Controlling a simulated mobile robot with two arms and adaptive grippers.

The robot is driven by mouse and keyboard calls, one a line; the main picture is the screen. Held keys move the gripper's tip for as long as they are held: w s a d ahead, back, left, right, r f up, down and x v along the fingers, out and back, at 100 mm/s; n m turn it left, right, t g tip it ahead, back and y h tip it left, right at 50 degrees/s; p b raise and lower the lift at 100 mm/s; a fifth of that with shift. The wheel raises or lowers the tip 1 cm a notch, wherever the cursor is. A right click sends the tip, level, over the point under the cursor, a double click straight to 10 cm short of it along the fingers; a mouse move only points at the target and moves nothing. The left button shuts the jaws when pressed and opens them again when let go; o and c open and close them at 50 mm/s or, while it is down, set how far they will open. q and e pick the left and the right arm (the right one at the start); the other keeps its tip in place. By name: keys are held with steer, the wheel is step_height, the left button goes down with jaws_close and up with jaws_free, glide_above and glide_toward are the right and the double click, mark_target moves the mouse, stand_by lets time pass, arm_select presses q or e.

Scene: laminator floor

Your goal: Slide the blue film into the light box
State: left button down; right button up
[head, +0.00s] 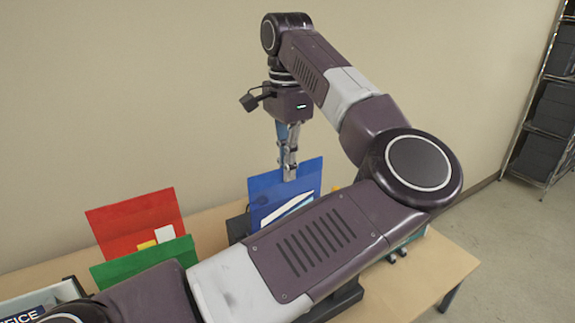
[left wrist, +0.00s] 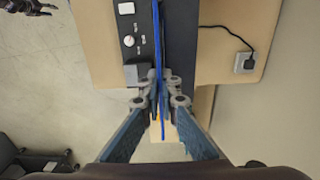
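The blue film (head: 270,197) is an upright blue sheet with white shapes on it. My left gripper (head: 289,172) is shut on its top edge. In the left wrist view the blue film (left wrist: 159,60) shows edge-on between the fingers of the left gripper (left wrist: 160,105). It stands over a black device (left wrist: 140,60) with a knob and a white switch, apparently the light box. In the head view my left arm hides most of the black device (head: 237,228). I cannot tell whether the film's lower edge is inside it. A dark gripper-like part (left wrist: 26,7), perhaps my right gripper, is cut off in the wrist view.
A red sheet (head: 130,221) and a green sheet (head: 140,262) stand upright at the left. A labelled pale bin (head: 68,291) is in front of them. Shelving (head: 548,110) stands far right.

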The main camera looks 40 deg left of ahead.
mark_target(287, 198)
arm_select(q)
steer(key=shift+f+b, duration=2.75)
steer(key=shift+f, duration=1.2)
steer(key=c, duration=2.1)
jaws_free()
